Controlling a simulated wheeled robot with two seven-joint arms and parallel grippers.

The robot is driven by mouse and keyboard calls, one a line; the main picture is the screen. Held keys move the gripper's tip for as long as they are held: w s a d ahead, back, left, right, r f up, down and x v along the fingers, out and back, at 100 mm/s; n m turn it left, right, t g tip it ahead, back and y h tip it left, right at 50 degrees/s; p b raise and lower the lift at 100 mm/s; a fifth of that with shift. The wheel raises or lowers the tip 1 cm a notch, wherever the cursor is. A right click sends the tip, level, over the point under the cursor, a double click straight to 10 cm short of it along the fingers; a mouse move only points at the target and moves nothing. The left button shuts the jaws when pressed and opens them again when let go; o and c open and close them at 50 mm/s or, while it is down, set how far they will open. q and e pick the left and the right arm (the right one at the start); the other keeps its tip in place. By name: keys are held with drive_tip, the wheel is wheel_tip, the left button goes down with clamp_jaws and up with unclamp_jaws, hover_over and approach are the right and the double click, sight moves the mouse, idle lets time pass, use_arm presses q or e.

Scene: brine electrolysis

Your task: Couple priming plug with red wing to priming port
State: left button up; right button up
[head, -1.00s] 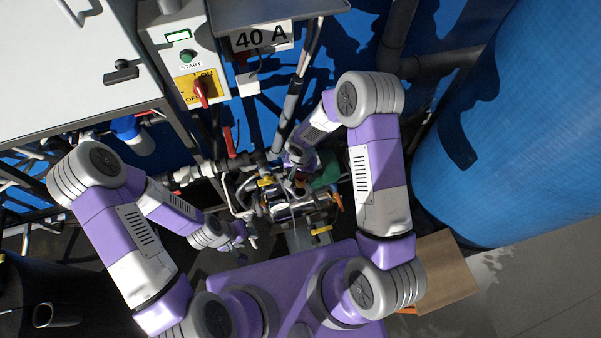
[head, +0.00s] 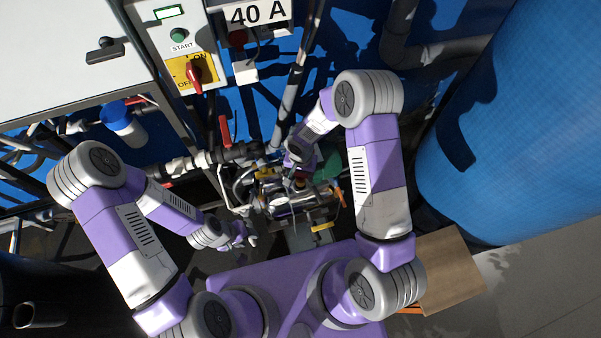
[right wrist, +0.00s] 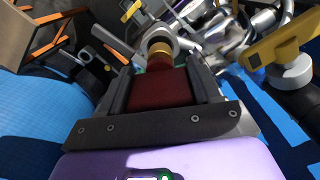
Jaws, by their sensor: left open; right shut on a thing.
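In the right wrist view, my right gripper (right wrist: 161,82) is shut on the dark red wing of the priming plug (right wrist: 160,88). The plug's brass end (right wrist: 159,56) points away from me, at a round grey metal collar (right wrist: 160,36) that looks like the priming port. Brass and collar overlap in this view; I cannot tell whether the plug is inside it or just in front. In the head view my right gripper (head: 301,170) is over the pump assembly (head: 297,200), and its fingers and the plug are mostly hidden. My left gripper (head: 240,238) is open and empty, left of the pump.
A yellow-handled valve (right wrist: 280,48) stands close on the right in the right wrist view. Pipes with a red lever (head: 225,131) lie behind the pump. A control box (head: 180,50) is at the upper left, a large blue tank (head: 510,130) at the right.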

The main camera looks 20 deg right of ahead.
sight(301, 180)
drive_tip(key=shift+f+b, duration=0.15)
drive_tip(key=shift+b, duration=0.75)
idle(1.6)
drive_tip(key=shift+f+b, duration=1.25)
drive_tip(key=shift+b, duration=0.45)
idle(0.7)
idle(0.9)
drive_tip(key=shift+f+b, duration=0.6)
drive_tip(key=shift+b, duration=0.3)
idle(0.6)
drive_tip(key=shift+f+b, duration=0.45)
drive_tip(key=shift+b, duration=0.25)
